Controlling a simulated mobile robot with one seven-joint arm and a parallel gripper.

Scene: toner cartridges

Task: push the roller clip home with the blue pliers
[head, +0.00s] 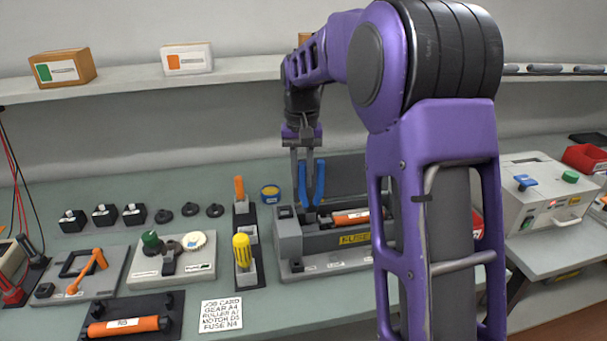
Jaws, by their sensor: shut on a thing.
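My gripper (302,158) is shut on the blue pliers (318,182), at the left end of the grey toner cartridge unit (292,238). The two blue handles show just below and beside the fingers. The pliers' jaws are not clear, and I cannot tell whether they touch the unit. An orange roller (350,217) with a white label lies in the unit, above a yellow fuse label (354,239). The roller clip is too small to make out. My arm hides the unit's right part.
A second orange roller (124,326) lies in a black tray at front left. A job card (220,314) lies at the front. A white machine (545,195) is at right. A shelf (130,86) runs along the back wall.

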